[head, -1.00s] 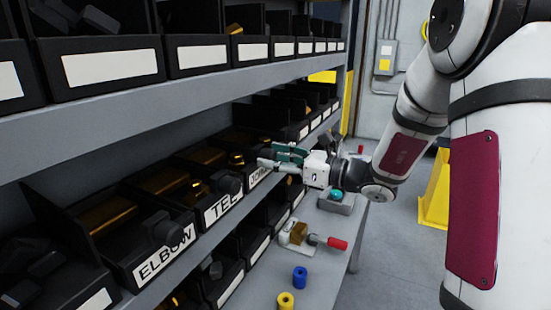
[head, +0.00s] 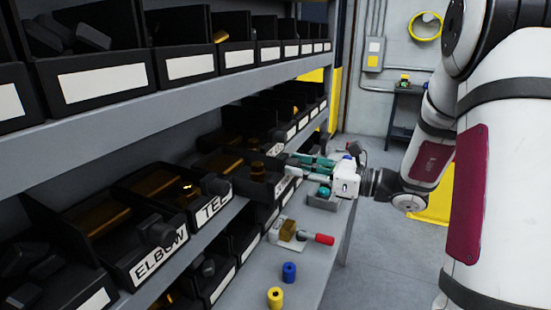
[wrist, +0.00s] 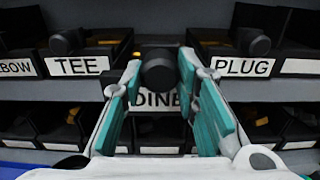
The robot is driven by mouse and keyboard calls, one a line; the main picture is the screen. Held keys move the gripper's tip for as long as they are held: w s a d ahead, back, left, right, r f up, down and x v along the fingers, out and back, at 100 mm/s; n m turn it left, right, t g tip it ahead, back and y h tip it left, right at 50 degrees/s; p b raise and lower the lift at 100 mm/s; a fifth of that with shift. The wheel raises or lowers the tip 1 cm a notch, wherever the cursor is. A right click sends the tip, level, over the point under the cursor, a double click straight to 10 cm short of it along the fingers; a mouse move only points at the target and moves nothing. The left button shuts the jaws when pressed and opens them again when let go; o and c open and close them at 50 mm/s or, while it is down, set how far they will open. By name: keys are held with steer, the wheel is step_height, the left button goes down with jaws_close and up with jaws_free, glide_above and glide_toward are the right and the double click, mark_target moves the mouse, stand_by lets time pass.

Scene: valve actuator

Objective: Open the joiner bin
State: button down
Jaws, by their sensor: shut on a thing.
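The joiner bin (head: 262,188) is a black bin that sticks out of the shelf row, past its neighbours, in the head view. In the wrist view its label (wrist: 155,100) is partly covered by my fingers, and its round black knob (wrist: 158,68) sits between them. My gripper (head: 291,168) is at the front of this bin, with its teal and grey fingers shut on the knob. In the head view my fingers and the bin front overlap, so the contact is hard to see there.
The tee bin (head: 210,208) and elbow bin (head: 158,255) stand to the left in the same row. The plug bin (wrist: 242,67) is on the other side. A lower bench holds a red-handled valve (head: 292,235), a blue ring (head: 289,272) and a yellow ring (head: 275,297).

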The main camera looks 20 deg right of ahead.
steer(key=v, duration=0.3)
steer(key=shift+s+d, duration=0.2)
steer(key=c, duration=1.2)
jaws_free()
steer(key=shift+c, duration=0.2)
steer(key=v, duration=1.2)
